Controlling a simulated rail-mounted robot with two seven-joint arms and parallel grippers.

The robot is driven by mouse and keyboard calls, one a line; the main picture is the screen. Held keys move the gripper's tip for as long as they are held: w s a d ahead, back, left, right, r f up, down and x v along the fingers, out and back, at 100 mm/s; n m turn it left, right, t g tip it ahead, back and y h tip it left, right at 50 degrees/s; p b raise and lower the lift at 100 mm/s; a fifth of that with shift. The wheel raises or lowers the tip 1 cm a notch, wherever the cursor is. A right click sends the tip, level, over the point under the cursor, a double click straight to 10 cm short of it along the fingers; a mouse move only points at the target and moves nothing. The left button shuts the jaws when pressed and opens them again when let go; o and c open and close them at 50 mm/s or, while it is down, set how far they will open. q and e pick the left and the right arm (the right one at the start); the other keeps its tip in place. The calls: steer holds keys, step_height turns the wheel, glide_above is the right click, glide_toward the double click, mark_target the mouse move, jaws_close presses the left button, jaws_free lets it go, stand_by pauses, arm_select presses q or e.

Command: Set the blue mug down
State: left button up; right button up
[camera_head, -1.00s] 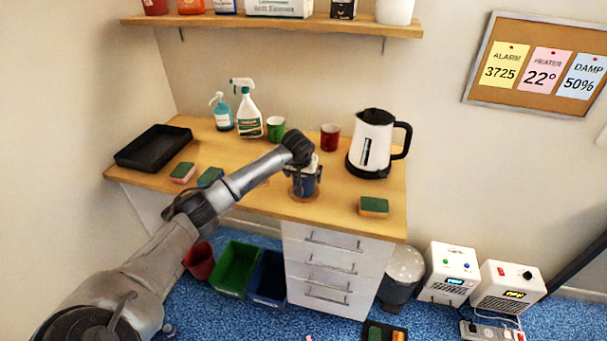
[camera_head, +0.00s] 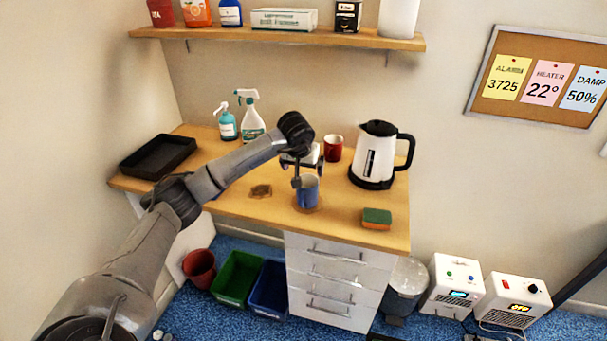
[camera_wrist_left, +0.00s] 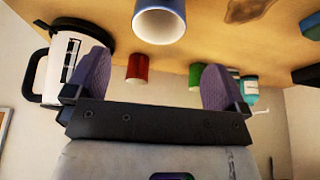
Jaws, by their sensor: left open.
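The blue mug (camera_head: 308,193) stands upright on the wooden desk, on a brown round patch that looks like a coaster. In the left wrist view the mug (camera_wrist_left: 160,24) shows at the top, its round mouth facing the camera. My left gripper (camera_head: 304,172) is just above and behind the mug in the head view. My right gripper is in neither view.
A red mug (camera_head: 333,148) and a white kettle (camera_head: 374,155) stand behind. A sponge (camera_head: 376,219) lies to the right, a black tray (camera_head: 158,157) at the left. A brown stain (camera_head: 261,191) marks the desk. A green mug (camera_wrist_left: 195,76) shows in the wrist view.

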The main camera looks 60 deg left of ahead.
arm_select(q)
steer(key=w+d+f+n+t+h, duration=0.1)
steer(key=w+d+f+t+h, duration=0.2)
steer(key=d, duration=0.6)
steer(key=w+d+f+t+h, duration=0.15)
steer(key=d+f+h, duration=0.25)
steer(key=d, duration=0.6)
steer(key=s+d+r+n+t+h, duration=0.1)
steer(key=s+d+n+t+h, duration=0.2)
steer(key=d+n, duration=0.5)
steer(key=s+d+r+n+t+h, duration=0.15)
steer(key=d+n+t+h, duration=0.35)
steer(key=d, duration=0.5)
steer(key=s+a+f+m+g+y, duration=0.1)
steer(key=s+f+m+g+y, duration=0.2)
steer(key=s+f+m+y, duration=0.85)
steer(key=s+a+f+m+g+y, duration=0.25)
steer(key=s+f+m, duration=0.3)
steer(key=m, duration=1.35)
steer(key=s+d+f+n+g+h, duration=0.1)
steer(key=s+d+n+g, duration=0.2)
steer(key=s, duration=0.3)
steer(key=s+d+f+n+g+h, duration=0.1)
steer(key=s+d+f+n+g, duration=0.1)
steer(key=s, duration=0.5)
steer(key=shift+s+d+n+g, duration=0.25)
steer(key=shift+d+n+g, duration=0.2)
steer(key=shift+g, duration=0.35)
steer(key=shift+f, duration=0.1)
steer(key=shift+c, duration=0.4)
